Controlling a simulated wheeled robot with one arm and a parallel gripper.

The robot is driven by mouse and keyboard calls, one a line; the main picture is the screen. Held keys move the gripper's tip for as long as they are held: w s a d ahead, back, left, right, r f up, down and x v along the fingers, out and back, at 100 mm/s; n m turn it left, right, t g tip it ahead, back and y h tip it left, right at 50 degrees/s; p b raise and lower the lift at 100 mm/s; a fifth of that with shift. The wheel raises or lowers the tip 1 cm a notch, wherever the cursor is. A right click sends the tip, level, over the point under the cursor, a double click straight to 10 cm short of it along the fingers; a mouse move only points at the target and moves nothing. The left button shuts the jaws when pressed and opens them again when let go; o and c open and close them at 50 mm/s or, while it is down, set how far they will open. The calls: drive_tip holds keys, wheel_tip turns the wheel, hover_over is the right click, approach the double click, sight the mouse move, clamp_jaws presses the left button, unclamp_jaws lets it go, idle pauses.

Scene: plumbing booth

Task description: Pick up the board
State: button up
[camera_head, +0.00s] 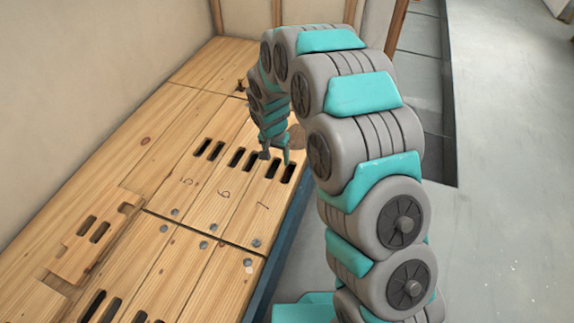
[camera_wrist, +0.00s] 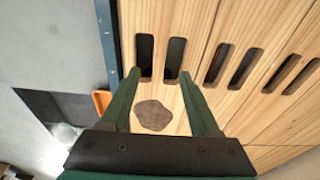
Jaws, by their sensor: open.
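Several pale wooden floor boards lie side by side, and those marked 5 (camera_head: 186,182), 6 (camera_head: 222,195) and 7 (camera_head: 250,222) each have a pair of dark slots. My gripper (camera_head: 276,158) is open and empty, pointing down over the slotted end of board 7. In the wrist view my gripper (camera_wrist: 159,76) has its fingertips at the near ends of the two slots of the board (camera_wrist: 195,25) by the blue edge. Whether the tips are in the slots or just above them I cannot tell. A loose slotted board (camera_head: 92,240) lies raised at the left.
A brown patch (camera_wrist: 153,115) shows between my fingers. A blue edge (camera_head: 284,238) borders the boards, with grey floor (camera_head: 500,130) to the right. A beige wall (camera_head: 80,70) stands at the left. An orange object (camera_wrist: 101,101) is beside the edge.

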sight(281, 170)
drive_tip(key=shift+w+a+f, duration=0.1)
drive_tip(key=shift+w+f, duration=0.3)
drive_tip(key=shift+f, duration=0.35)
drive_tip(key=shift+w+d+f, duration=0.2)
drive_tip(key=shift+w+f, duration=0.05)
drive_tip(key=shift+f, duration=0.9)
drive_tip(key=shift+w+d+f, duration=0.15)
drive_tip(key=shift+w+f, duration=0.05)
drive_tip(key=shift+f, duration=0.9)
drive_tip(key=shift+w+d+f, duration=0.2)
drive_tip(key=shift+w+f, duration=0.05)
drive_tip(key=shift+f, duration=0.9)
drive_tip(key=shift+c, duration=0.2)
clamp_jaws()
